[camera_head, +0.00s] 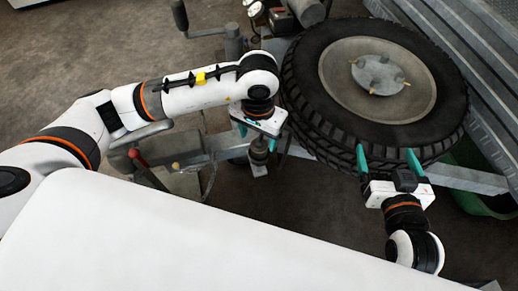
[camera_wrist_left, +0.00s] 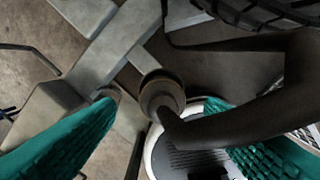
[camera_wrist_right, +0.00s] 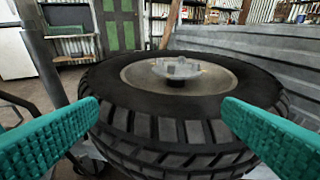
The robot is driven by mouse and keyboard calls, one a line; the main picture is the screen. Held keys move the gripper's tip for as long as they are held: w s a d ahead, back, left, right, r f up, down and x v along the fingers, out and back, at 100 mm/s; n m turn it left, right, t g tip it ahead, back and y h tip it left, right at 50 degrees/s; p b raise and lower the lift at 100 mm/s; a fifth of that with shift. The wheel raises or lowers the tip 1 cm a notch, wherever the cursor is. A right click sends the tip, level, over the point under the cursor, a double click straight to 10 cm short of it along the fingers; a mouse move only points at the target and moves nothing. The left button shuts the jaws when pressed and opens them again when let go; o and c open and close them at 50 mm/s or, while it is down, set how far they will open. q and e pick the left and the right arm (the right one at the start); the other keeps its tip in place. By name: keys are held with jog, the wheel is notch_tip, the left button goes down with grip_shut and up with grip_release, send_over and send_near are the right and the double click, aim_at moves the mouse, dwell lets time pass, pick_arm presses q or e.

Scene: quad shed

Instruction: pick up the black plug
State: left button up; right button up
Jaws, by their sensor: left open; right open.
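A dark plug-like piece (camera_wrist_left: 162,92) with a round end and a thick, curved dark cable shows in the left wrist view, between my left fingers. I take it to be the black plug, but cannot be sure. A dark cylinder (camera_head: 260,151) shows below my left gripper in the head view; I cannot tell if it is the same piece. My left gripper (camera_head: 258,139) is open above the trailer's metal frame, with its teal fingers on either side of the piece. My right gripper (camera_head: 387,153) is open and empty, fingers pointing at the tyre's near side.
A large tyre (camera_head: 310,83) lies flat at the right, close to both grippers. Grey metal trailer frame (camera_head: 465,178) runs beneath it. A red-knobbed lever (camera_head: 134,154) stands left of my left gripper. Ribbed metal panels (camera_head: 455,50) edge the right. Open floor (camera_head: 90,50) lies at the left.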

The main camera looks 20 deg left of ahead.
aim_at(259, 141)
pick_arm(q)
notch_tip(259, 141, down, 4)
jog(key=shift+d+r+b, duration=0.1)
jog(key=shift+b, duration=0.35)
jog(key=shift+f, duration=0.3)
jog(key=shift+r, duration=0.1)
jog(key=c, duration=1.1)
pick_arm(e)
jog(key=r+t, duration=0.2)
jog(key=w+a+r+t+y, duration=0.1)
jog(key=r, duration=0.1)
jog(key=shift+r, duration=0.1)
